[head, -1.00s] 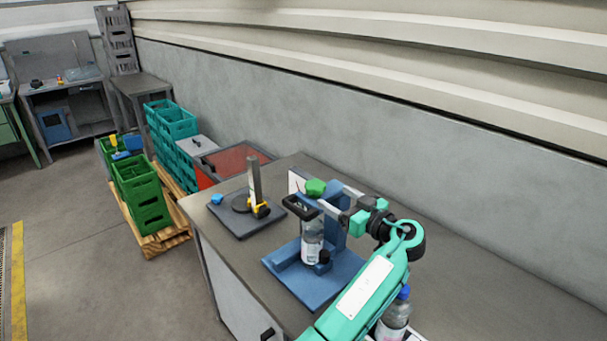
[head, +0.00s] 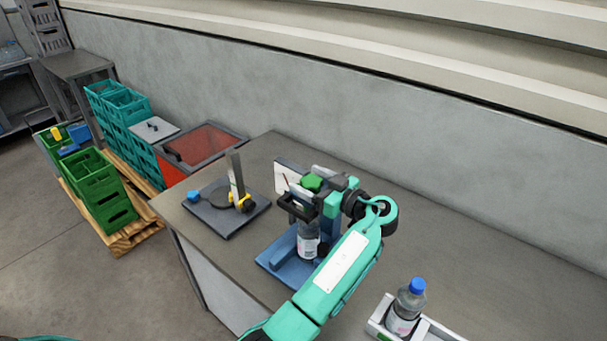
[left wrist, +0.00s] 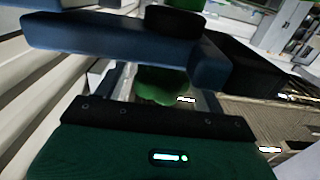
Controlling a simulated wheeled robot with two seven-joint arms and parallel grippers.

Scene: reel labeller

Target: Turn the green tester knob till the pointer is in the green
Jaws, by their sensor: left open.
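The blue tester (head: 283,262) stands on the table with a clear bottle (head: 307,242) upright in it. Its green knob (head: 313,182) is at the top; it also shows in the left wrist view (left wrist: 160,84), partly hidden by a blue bar. The pale dial plate (head: 287,177) is behind and left of the knob, partly hidden; a thin pointer shows faintly, but I cannot read its zone. My left gripper (head: 314,184) is open at the knob, its fingers to either side; I cannot tell whether they touch it. My right gripper is not in view.
A dark stand (head: 222,218) with a post and yellow knob is left of the tester. A bottle with a blue cap (head: 408,305) sits in a white tray (head: 437,330) at front right. The table's back right is clear. Crates (head: 100,190) stand on the floor left.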

